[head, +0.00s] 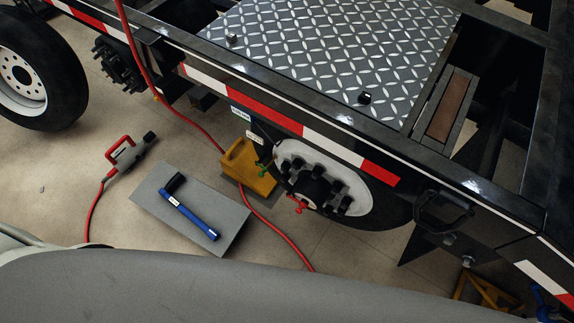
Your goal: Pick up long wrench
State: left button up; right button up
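A long wrench (189,213) with a blue handle and a black head lies on a flat grey mat (226,218) on the floor, left of the middle of the head view. Its black head points up and left, and its blue handle runs down to the right. Nothing covers the wrench. Neither of my grippers shows in the head view. A broad grey surface, which may be part of my own body, fills the bottom of the picture.
A grey-and-red tool (126,155) with a red hose lies left of the mat. A yellow block (243,166) stands beside the white-hubbed wheel (350,202) under the black trailer frame (230,75). A loose tire (62,80) is at the upper left. Another red hose crosses the floor.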

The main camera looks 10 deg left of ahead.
aim_at(200, 224)
jog(key=u, duration=1.65)
